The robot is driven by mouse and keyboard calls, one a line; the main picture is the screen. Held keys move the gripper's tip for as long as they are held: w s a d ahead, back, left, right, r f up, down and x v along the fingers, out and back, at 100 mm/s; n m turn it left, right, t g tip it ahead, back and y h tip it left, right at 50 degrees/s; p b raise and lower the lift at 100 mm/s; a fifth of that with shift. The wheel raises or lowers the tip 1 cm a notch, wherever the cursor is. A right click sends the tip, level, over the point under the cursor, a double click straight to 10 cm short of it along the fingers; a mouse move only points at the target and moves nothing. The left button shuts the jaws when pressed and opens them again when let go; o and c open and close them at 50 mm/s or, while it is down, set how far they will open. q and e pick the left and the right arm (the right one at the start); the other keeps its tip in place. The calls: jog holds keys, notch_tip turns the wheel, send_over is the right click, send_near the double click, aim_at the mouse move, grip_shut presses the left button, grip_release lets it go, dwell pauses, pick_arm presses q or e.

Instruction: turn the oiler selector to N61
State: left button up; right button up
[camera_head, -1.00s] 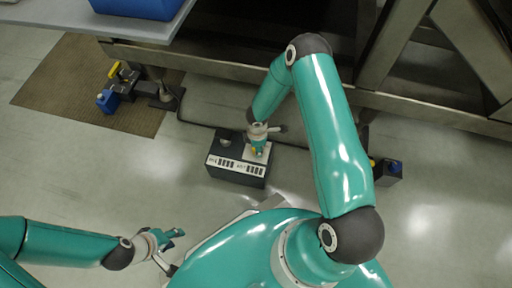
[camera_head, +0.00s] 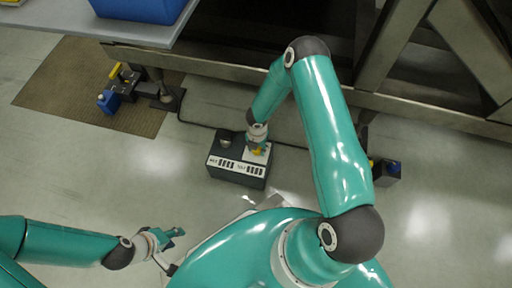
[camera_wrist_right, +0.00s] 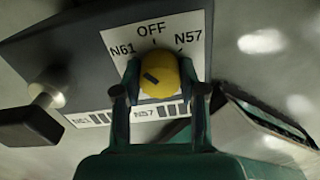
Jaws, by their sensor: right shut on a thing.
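The oiler selector is a round yellow knob (camera_wrist_right: 160,80) on a white plate marked N61, OFF and N57, on top of a dark box (camera_head: 225,173). In the right wrist view, the black mark on the knob points up and left, toward the N61 label (camera_wrist_right: 122,50). My right gripper (camera_wrist_right: 160,88) is shut on the knob, with a finger on each side. In the head view, the right gripper (camera_head: 257,148) covers much of the knob. My left gripper (camera_head: 172,236) is at the lower left, away from the box; its opening is unclear.
A grey lever-like part (camera_wrist_right: 45,95) sticks up left of the plate. A blue and yellow device (camera_head: 115,92) stands on the brown mat (camera_head: 60,90). A blue bin (camera_head: 140,8) sits on the grey table at upper left. Bare floor lies left of the box.

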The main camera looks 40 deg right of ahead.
jog(key=n+p, duration=0.1)
jog(key=n, duration=0.3)
jog(key=shift+s+n, duration=0.15)
jog(key=shift+n, duration=0.25)
dwell(0.4)
jog(key=o, duration=1.1)
jog(key=shift+o, duration=0.2)
jog(key=shift+r, duration=0.3)
notch_tip(320, 180, up, 11)
jog(key=shift+r, duration=0.1)
